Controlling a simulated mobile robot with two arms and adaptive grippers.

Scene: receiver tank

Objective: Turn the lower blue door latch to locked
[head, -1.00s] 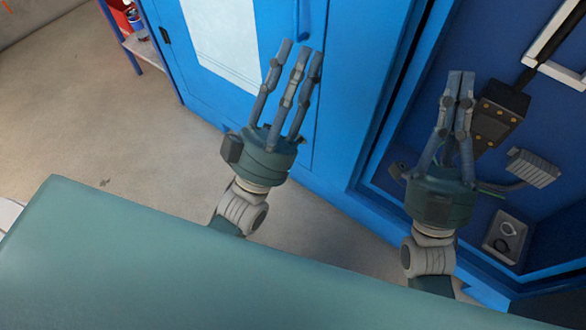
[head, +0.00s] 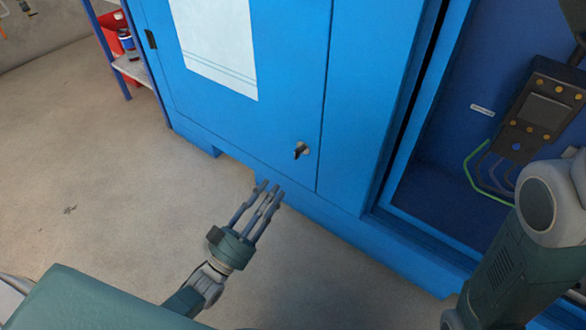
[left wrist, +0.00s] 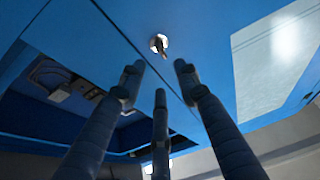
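The lower latch (head: 301,150) is a small black handle on a round silver base, low on the blue door (head: 290,95) near its right edge. Its handle points downward, slightly left, in the head view. The latch also shows in the left wrist view (left wrist: 159,44), beyond the fingertips. My left gripper (head: 268,188) is below and left of the latch in the head view, apart from it. Its three fingers are spread and empty, as the left wrist view (left wrist: 159,78) shows. My right gripper is not in view; only my right arm shows at the right.
A white sheet (head: 215,45) is on the door. To the right is an open bay with a dark control box (head: 540,108) and a green cable (head: 475,175). A shelf (head: 130,68) with a red bin stands at the far left. The floor (head: 90,170) is clear.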

